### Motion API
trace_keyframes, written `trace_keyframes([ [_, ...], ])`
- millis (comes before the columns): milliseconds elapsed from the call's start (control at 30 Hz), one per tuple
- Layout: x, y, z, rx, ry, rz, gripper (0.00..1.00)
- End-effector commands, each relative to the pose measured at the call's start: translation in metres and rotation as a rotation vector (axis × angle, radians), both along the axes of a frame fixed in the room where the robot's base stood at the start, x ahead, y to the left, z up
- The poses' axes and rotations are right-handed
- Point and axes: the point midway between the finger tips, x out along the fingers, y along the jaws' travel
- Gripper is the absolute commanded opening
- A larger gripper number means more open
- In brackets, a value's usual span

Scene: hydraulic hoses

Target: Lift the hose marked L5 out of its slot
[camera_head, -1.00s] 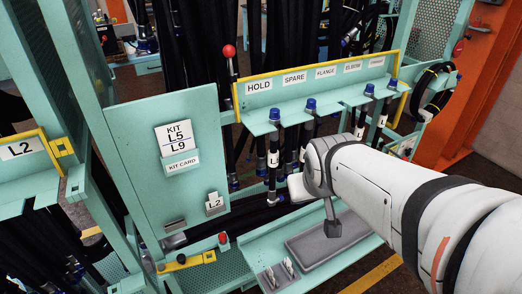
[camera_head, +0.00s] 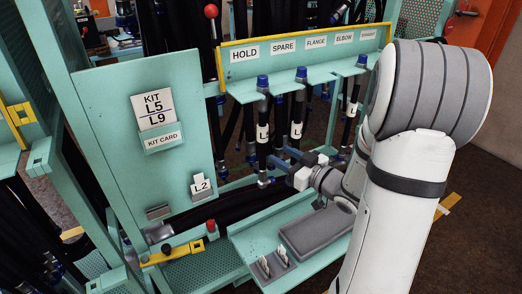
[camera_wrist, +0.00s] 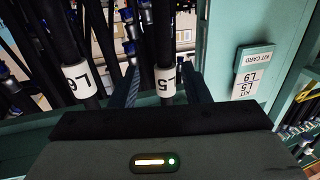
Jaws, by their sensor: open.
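The hose marked L5 (camera_wrist: 166,82) hangs upright between the two fingers of my gripper (camera_wrist: 160,76) in the wrist view, its white label upside down there. My gripper is open, with a gap on either side of the hose. In the head view this appears to be the leftmost blue-capped hose (camera_head: 263,132) in the teal rack, near the HOLD sign (camera_head: 244,54). My gripper (camera_head: 279,159) shows there at its lower part, below the label. The exact finger depth around the hose is unclear.
A neighbouring labelled hose (camera_wrist: 78,76) hangs close beside my gripper; its number is hard to read. More capped hoses (camera_head: 297,120) hang to the right. A kit card panel (camera_head: 150,140) stands left. A teal shelf with a grey tray (camera_head: 318,232) lies below.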

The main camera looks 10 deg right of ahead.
Motion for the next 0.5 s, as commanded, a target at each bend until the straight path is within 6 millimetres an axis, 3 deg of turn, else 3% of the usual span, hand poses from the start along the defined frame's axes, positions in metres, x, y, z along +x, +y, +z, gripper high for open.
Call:
trace_keyframes([
  [167,0.007,0.009,0.001,0.024,-0.012,0.024,0.42],
  [500,0.042,0.033,0.009,0.022,-0.011,0.023,0.42],
])
